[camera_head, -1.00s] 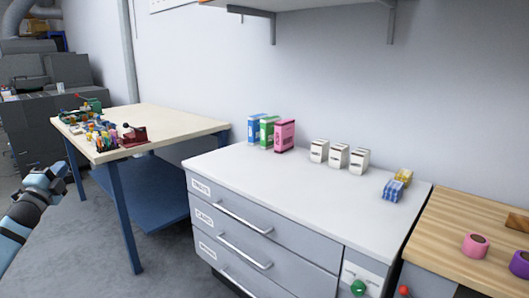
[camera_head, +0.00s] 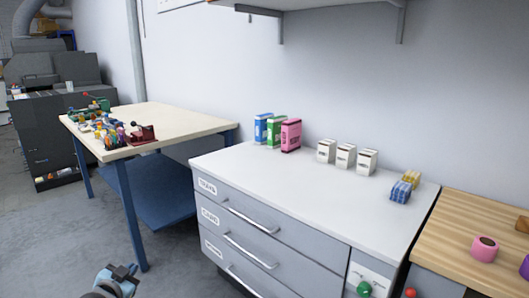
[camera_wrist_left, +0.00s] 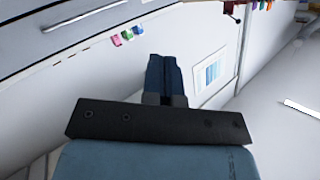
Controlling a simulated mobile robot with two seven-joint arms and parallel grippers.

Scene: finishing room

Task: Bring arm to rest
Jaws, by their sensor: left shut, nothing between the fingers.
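My left gripper (camera_head: 122,274) shows at the bottom left of the head view, low over the grey floor and in front of the blue-legged table. In the left wrist view its two blue fingers (camera_wrist_left: 164,76) are together, with nothing between them. They are clear of the furniture around them. My right gripper is in neither view.
A grey drawer cabinet (camera_head: 235,171) with a white top fills the middle; coloured boxes (camera_head: 291,135), white cartons (camera_head: 346,156) and small packs stand on it. A cream-topped table (camera_head: 180,120) is at left. A wooden bench (camera_head: 460,232) is at right. Floor at lower left is free.

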